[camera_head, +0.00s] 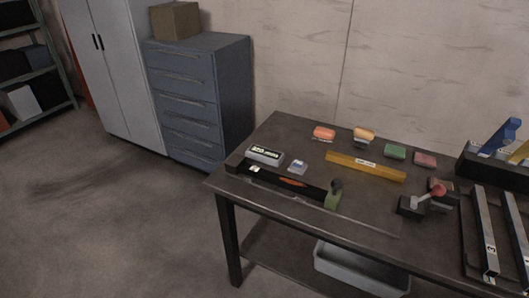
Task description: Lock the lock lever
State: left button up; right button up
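A small lever with a red knob (438,190) stands on a dark block (411,207) on the right part of the table, its light shaft slanting up to the right. A second dark upright knob or handle (336,186) stands on a green block (332,201) at the right end of a long black device (290,184). I cannot tell from this view which of them is the lock lever, nor whether either is locked. Neither of my grippers is in view.
The dark table (283,130) holds a yellow bar (364,166), a labelled grey box (264,154), a small blue-white item (297,167) and several small coloured blocks. Numbered rails (483,232) and a dark bin (490,166) are right. A grey tub (350,272) sits below. Floor left is clear.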

aim_at(438, 190)
jog(key=z, duration=1.3)
jog(key=k+l, duration=0.1)
jog(key=l, duration=0.15)
jog(key=k+l+z, duration=0.1)
jog(key=l, duration=0.2)
